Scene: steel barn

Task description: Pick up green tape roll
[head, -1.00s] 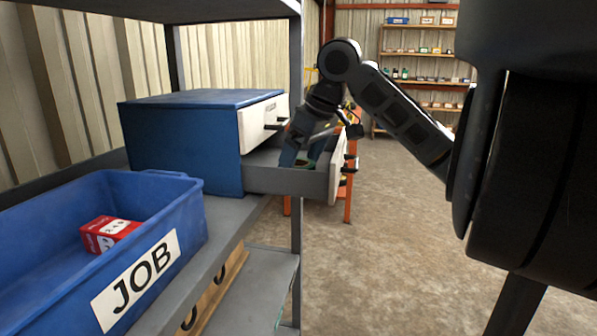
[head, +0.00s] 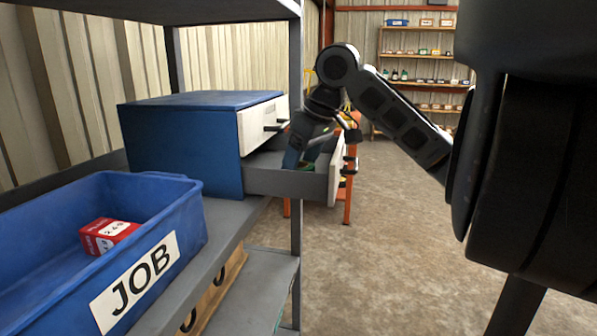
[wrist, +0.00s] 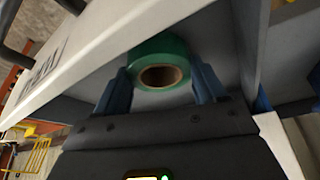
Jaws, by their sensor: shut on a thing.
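The green tape roll (wrist: 158,62) shows in the wrist view, with its brown core facing the camera, inside the open drawer (head: 285,181). My gripper (wrist: 162,84) has its two blue fingers on either side of the roll and is shut on it. In the head view my gripper (head: 300,158) reaches down into the drawer, and only a sliver of green shows by the fingertips. Whether the roll touches the drawer floor cannot be told.
The drawer belongs to a blue cabinet (head: 185,150) on a grey shelf. A closed drawer with a dark handle sits above it. A blue bin (head: 185,215) marked JOB holds a red box (head: 108,236). An upright post (head: 296,90) stands near the drawer.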

